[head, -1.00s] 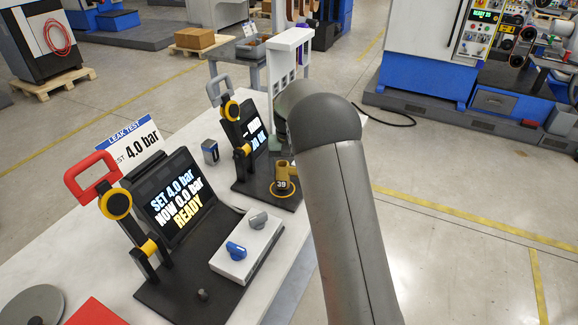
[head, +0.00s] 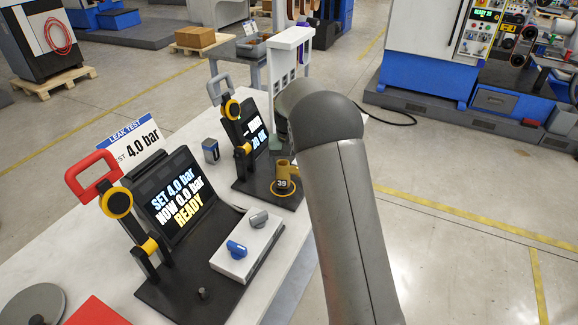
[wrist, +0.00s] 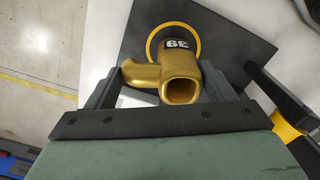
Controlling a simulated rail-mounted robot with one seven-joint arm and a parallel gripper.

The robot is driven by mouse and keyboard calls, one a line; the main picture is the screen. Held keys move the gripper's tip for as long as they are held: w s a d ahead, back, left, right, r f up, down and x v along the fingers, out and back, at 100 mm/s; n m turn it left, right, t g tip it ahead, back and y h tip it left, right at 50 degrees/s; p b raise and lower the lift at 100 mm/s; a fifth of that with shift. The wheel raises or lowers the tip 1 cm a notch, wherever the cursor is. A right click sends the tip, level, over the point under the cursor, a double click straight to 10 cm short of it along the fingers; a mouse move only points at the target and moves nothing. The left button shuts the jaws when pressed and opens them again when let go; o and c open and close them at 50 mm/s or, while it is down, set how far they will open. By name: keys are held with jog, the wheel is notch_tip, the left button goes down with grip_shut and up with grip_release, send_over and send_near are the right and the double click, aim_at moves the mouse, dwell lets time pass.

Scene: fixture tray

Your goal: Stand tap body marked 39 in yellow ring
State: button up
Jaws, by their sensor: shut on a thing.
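The gold tap body marked 39 (wrist: 175,70) is between the fingers of my gripper (wrist: 160,88) in the wrist view, its square open end towards the camera and its spout to the left. My gripper is shut on it. The yellow ring (wrist: 152,42) lies on a dark plate just beyond the tap body, which covers part of it. In the head view the tap body (head: 292,171) appears upright over the ring, on the black base of the far station. I cannot tell whether its bottom touches the plate. My arm hides most of the gripper there.
A near station has a red-handled lever (head: 92,177), a screen (head: 176,198) reading READY, and a white block (head: 247,247) with blue and grey knobs. A grey-handled lever (head: 219,88) stands beside the tap body. A white rack (head: 290,50) is behind.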

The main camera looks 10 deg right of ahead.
jog(key=shift+f+b, duration=0.4)
jog(key=shift+f, duration=0.25)
dwell(0.4)
dwell(0.4)
jog(key=o, duration=1.5)
jog(key=shift+f, duration=0.1)
jog(key=shift+r+p, duration=2.3)
jog(key=shift+r, duration=1.25)
